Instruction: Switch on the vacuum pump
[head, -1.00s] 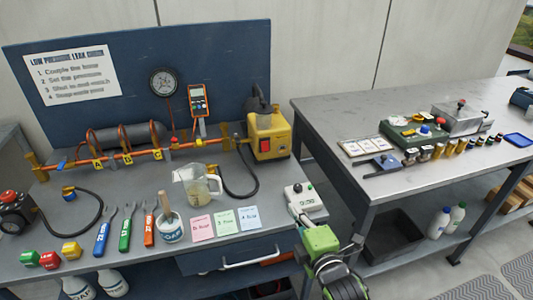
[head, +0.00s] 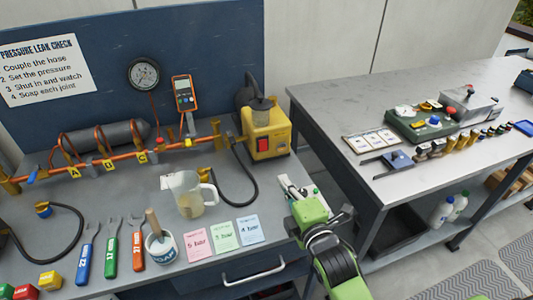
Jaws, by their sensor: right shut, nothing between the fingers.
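The vacuum pump (head: 266,119) is a yellow unit with a dark motor and a grey filter on top. It stands at the back right of the blue-grey bench. A red rocker switch (head: 291,141) is on its front; its position is too small to tell. My right gripper (head: 287,184), on a green and black wrist, is shut and empty at the bench's right edge, in front of the pump and below the switch, apart from it. A small white box (head: 314,190) with a green button is partly hidden behind this gripper. My left gripper is not in view.
A black hose (head: 252,190) curves over the bench in front of the pump. A beaker (head: 188,195), a brush pot (head: 161,247) and three pressure cards (head: 223,235) lie to the left. A second table (head: 335,120) with instruments stands to the right, across a gap.

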